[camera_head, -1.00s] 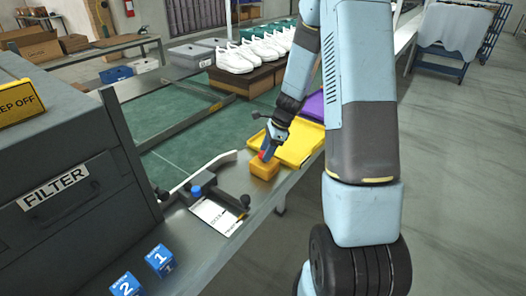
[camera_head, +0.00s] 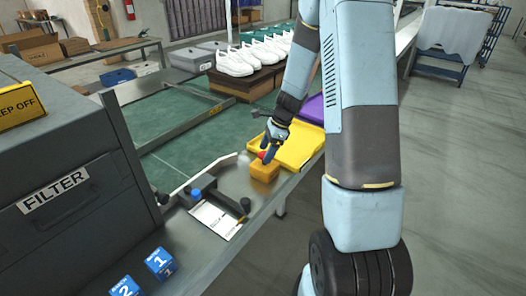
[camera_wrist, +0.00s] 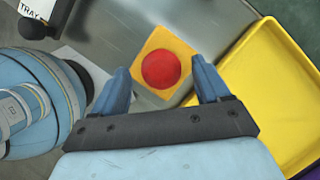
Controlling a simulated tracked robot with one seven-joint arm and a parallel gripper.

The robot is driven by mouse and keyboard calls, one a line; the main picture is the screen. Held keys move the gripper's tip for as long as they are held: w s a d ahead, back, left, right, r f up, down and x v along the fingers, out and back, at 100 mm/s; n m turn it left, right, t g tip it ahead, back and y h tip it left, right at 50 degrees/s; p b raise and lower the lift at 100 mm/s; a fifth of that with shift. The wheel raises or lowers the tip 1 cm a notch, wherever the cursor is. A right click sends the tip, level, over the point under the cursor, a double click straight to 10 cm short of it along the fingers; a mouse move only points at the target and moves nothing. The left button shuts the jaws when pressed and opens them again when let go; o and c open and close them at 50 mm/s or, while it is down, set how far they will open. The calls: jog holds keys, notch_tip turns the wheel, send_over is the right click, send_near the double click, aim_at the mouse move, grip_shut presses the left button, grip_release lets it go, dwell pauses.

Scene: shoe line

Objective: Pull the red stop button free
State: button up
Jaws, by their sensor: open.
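The red stop button (camera_wrist: 161,69) is a round red cap on a yellow box (camera_wrist: 150,42). In the head view the yellow box (camera_head: 264,172) sits near the front edge of the metal bench, and a bit of the red button (camera_head: 262,155) shows under my gripper. My gripper (camera_head: 266,152) is just above the button. In the wrist view the blue fingers (camera_wrist: 161,77) are open, one at each lower side of the red cap. I cannot tell whether either finger touches it.
A yellow tray (camera_wrist: 274,80) lies right beside the button box; a purple tray (camera_head: 313,109) is behind it. The grey FILTER cabinet (camera_head: 60,170) stands farther left.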

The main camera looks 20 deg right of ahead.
jog(key=w+v, duration=0.1)
jog(key=v, duration=1.2)
jog(key=shift+s+r, duration=0.35)
jog(key=shift+s, duration=0.1)
